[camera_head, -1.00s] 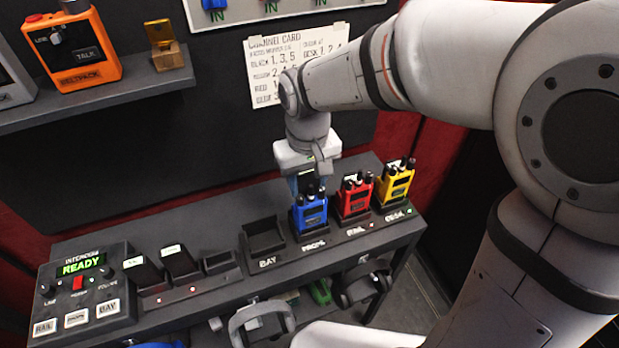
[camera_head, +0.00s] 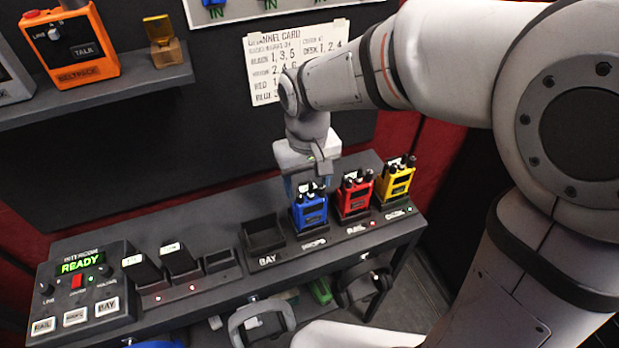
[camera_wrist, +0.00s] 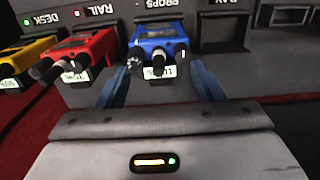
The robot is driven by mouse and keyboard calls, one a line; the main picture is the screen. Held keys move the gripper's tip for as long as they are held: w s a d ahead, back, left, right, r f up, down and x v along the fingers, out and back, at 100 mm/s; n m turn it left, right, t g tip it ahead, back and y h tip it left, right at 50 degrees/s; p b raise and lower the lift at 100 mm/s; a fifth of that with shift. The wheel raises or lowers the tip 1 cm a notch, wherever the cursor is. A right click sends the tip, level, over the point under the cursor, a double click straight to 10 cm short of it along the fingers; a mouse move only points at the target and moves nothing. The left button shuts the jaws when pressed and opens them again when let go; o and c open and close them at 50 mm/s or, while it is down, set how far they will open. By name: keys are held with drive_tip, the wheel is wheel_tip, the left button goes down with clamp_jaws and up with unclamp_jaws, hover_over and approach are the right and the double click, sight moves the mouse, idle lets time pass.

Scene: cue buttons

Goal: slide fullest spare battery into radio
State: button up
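A blue radio (camera_head: 310,212) stands in the PROPS cradle; a red radio (camera_head: 354,197) and a yellow radio (camera_head: 394,183) stand to its right. My gripper (camera_head: 304,187) points down just behind the top of the blue radio. In the wrist view its two blue fingers (camera_wrist: 160,72) are apart, one on each side of the blue radio (camera_wrist: 160,40); whether they touch it cannot be told. Two black spare batteries, the left one (camera_head: 143,270) and the right one (camera_head: 181,262), stand in the charger with pale top labels too small to read. A third charger slot (camera_head: 219,262) looks empty.
The BAY cradle (camera_head: 264,236) left of the blue radio is empty. An intercom box (camera_head: 85,290) reading READY stands at the left end of the bench. A channel card (camera_head: 300,62) hangs on the wall behind my arm. Headsets (camera_head: 262,322) hang below the bench front.

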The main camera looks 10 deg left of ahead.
drive_tip(key=shift+o, duration=0.7)
drive_tip(key=shift+r, duration=0.1)
wheel_tip(320, 180, up, 8)
drive_tip(key=shift+f, duration=0.2)
drive_tip(key=s+d+f+m+t, duration=0.1)
drive_tip(key=s+d+m, duration=0.2)
drive_tip(key=d, duration=0.8)
drive_tip(key=s+d+f+m+t, duration=0.2)
drive_tip(key=s+d+m, duration=0.1)
drive_tip(key=d, duration=0.9)
drive_tip(key=shift+s+d, duration=0.3)
drive_tip(key=shift+s, duration=0.5)
drive_tip(key=shift+r, duration=0.1)
